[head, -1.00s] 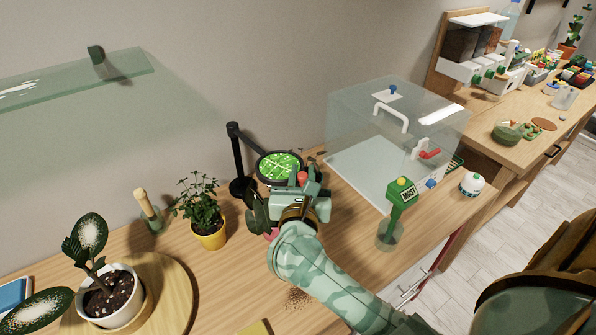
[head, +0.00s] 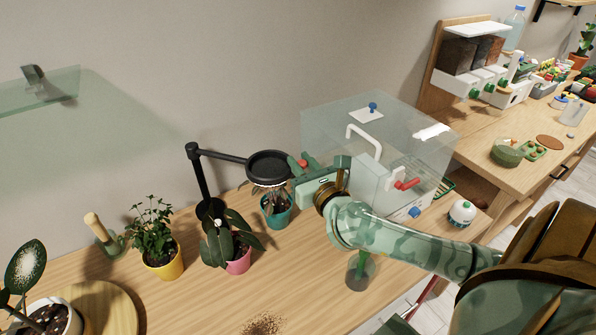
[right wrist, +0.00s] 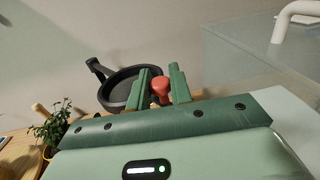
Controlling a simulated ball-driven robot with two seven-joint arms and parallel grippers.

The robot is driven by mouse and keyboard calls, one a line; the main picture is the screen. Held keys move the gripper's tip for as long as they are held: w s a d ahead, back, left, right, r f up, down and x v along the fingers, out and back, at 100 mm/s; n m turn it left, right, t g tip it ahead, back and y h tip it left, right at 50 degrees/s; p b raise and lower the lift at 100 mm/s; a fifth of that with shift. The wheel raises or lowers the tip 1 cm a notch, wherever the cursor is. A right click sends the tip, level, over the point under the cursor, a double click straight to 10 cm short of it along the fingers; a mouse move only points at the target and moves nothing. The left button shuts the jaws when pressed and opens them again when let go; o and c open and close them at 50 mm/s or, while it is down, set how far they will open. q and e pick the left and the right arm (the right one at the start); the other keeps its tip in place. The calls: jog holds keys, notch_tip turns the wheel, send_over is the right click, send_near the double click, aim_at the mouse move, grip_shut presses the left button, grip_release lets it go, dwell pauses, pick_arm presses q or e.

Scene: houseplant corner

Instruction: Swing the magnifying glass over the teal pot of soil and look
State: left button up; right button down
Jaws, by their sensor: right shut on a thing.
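The magnifying glass has a dark round lens head (head: 268,166) on a black jointed arm and upright post. My right gripper (head: 304,167) is shut on its red knob at the right of the lens head; the knob (right wrist: 160,88) shows between the fingers in the right wrist view, beside the black lens rim (right wrist: 126,88). The teal pot (head: 277,217) stands on the table just below the lens head, which overlaps the pot's top in the head view. Pale and brown detail shows between them, but the soil surface is not clear. My left gripper is not in view.
A pink pot (head: 239,264) with a dark-leaved plant stands close to the post. A yellow pot (head: 164,266) is to its left. A clear box (head: 345,130) with a white handle stands right of my gripper. Spilled soil (head: 263,325) lies on the table's front.

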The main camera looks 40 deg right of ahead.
jog(key=shift+w+d+f, duration=0.1)
jog(key=shift+d, duration=0.05)
jog(key=c, duration=1.3)
grip_release()
jog(key=shift+c, duration=0.2)
jog(key=s+a, duration=0.2)
jog(key=s, duration=1.4)
jog(key=shift+a, duration=0.4)
